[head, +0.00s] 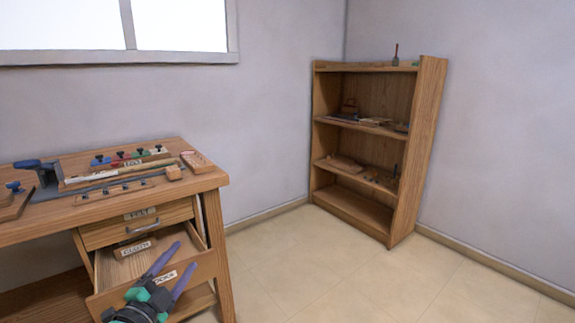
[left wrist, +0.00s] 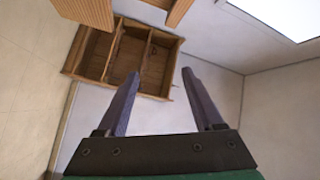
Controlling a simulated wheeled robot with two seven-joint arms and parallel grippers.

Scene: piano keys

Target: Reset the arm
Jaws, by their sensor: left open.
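My left gripper (head: 170,267) is low in the head view, in front of the workbench's open lower drawer (head: 190,277). Its two purple-grey fingers are spread apart with nothing between them. In the left wrist view the gripper (left wrist: 156,85) also shows open and empty, with the shelf and wall beyond the fingers. I cannot tell from the head view whether it touches the drawer front. My right gripper is not in view.
A wooden workbench (head: 222,180) with several tools on top stands at left; its upper drawer (head: 130,228) is shut. A labelled block (head: 135,247) lies in the open drawer. A wooden shelf (head: 420,150) stands in the corner. The floor (head: 320,260) between them is clear.

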